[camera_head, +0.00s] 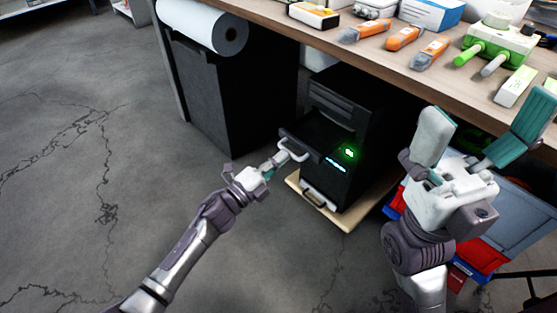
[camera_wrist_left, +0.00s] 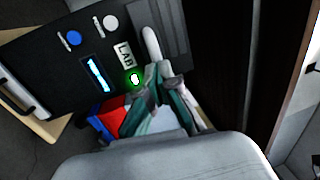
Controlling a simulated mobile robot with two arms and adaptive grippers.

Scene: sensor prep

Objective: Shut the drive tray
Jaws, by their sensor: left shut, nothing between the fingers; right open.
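The drive tray (camera_head: 314,133) is a dark drawer with a pale handle (camera_head: 293,149). It sticks out from the front of a black computer tower (camera_head: 345,106) under the bench. My left gripper (camera_head: 277,161) is shut and empty, with its fingertips right at the tray's handle. I cannot tell whether they touch. In the left wrist view my closed left fingers (camera_wrist_left: 160,85) show in front of the tower's front panel (camera_wrist_left: 62,72), near a green light. My right gripper (camera_head: 486,112) is open and empty, raised at the right by the bench edge.
The tower stands on a wooden board (camera_head: 347,222); a lower pale handle (camera_head: 318,199) shows on its front. The bench (camera_head: 350,42) carries several orange-grey tools and a green-white device (camera_head: 499,40). Blue and red bins (camera_head: 520,205) stand behind my right arm. The floor at left is clear.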

